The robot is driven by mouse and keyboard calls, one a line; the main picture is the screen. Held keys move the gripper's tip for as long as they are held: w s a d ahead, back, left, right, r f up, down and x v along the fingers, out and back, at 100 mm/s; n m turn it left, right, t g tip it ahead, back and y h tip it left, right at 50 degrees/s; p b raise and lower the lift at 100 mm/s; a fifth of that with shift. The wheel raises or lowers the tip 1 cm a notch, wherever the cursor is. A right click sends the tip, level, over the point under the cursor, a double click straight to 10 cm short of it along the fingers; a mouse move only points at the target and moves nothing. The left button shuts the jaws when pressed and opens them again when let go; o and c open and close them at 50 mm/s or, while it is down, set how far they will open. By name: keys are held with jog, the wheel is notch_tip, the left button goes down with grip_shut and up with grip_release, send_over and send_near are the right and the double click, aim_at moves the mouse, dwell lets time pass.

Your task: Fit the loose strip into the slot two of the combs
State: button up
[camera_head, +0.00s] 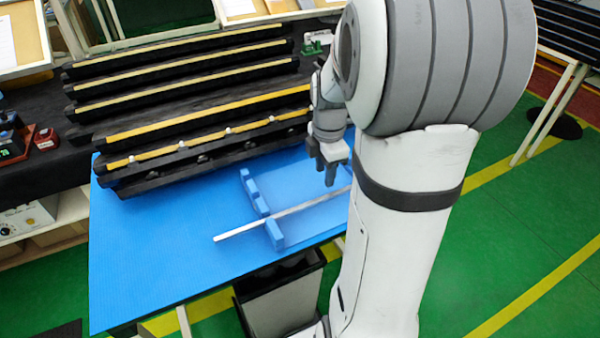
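The loose strip (239,231) is thin and pale. It runs from the front left of the blue mat up to the right, until my arm hides its far end. It crosses a blue comb (256,192) with raised teeth; I cannot tell whether it sits down in a slot or rests on top. Any second comb is hidden behind my arm. My gripper (329,179) points down near the strip's right part, close to the arm. The strip's left end sticks out free past the comb. I cannot tell the finger gap or any contact.
A black stepped rack (190,105) with yellow-edged strips stands behind the mat. Its lowest rail carries several small white clips. The blue mat (150,260) is clear at the left and front.

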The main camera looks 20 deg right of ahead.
aim_at(326, 196)
jog(key=shift+w+d+f+n, duration=0.15)
jog(key=shift+d+n, duration=0.25)
jog(key=shift+d, duration=0.05)
jog(key=shift+d+f, duration=0.1)
jog(key=shift+f, duration=0.15)
notch_tip(326, 196, down, 8)
jog(key=shift+r+p, duration=0.25)
jog(key=shift+p, duration=0.15)
jog(key=shift+c, duration=0.6)
grip_shut()
